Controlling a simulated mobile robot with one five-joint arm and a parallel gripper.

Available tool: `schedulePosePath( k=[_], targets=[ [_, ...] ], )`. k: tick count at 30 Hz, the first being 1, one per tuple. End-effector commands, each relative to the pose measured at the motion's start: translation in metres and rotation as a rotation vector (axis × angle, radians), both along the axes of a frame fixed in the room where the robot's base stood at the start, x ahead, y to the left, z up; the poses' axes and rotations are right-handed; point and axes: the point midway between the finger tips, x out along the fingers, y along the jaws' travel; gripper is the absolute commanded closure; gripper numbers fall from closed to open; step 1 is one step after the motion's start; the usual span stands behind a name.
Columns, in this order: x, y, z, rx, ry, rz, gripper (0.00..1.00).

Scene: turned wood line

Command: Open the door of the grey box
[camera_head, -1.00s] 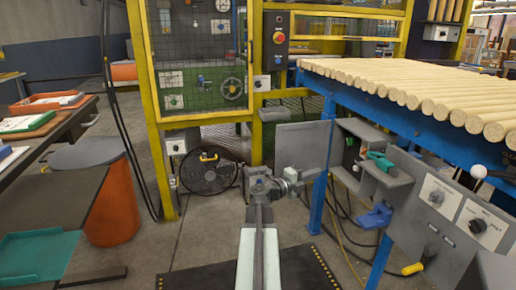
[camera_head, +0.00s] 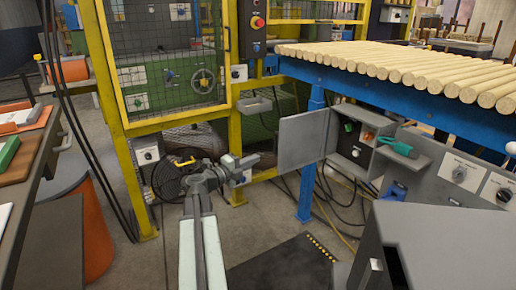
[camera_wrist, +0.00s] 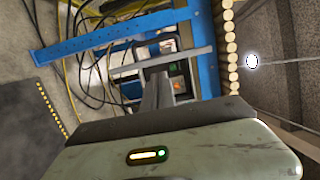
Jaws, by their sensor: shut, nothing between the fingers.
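The grey box (camera_head: 354,141) is fixed below the blue roller table's edge. Its flat grey door (camera_head: 303,139) stands swung wide out to the left, and the inside shows, with a green and an orange part. My gripper (camera_head: 246,161) is left of the door, with a visible gap between them in the picture. It is shut and empty. In the wrist view my shut fingers (camera_wrist: 157,93) point toward the box's dark inside (camera_wrist: 177,70). A thin grey bar crosses above the fingers there; I cannot tell if it is the door's edge.
A blue leg (camera_head: 307,185) of the table stands just below the door, with loose cables on the floor. A black fan (camera_head: 172,181) and a yellow cage frame (camera_head: 118,130) are left of my gripper. A grey panel with knobs (camera_head: 460,172) is at the right.

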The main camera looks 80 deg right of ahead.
Motion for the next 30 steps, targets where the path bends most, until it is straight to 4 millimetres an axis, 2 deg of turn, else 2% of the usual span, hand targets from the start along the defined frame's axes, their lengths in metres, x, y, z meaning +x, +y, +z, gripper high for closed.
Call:
schedulePosePath(
  k=[5,16,18,22,30],
  targets=[
    [-0.014,-0.020,0.000,0.000,0.000,-0.003,1.00],
    [-0.055,-0.084,0.001,0.000,0.000,0.006,1.00],
    [-0.049,-0.098,0.001,0.000,0.000,0.009,1.00],
    [-0.047,-0.112,0.001,0.000,0.000,0.008,1.00],
    [-0.051,-0.118,0.002,0.000,0.003,-0.001,1.00]
  ],
)
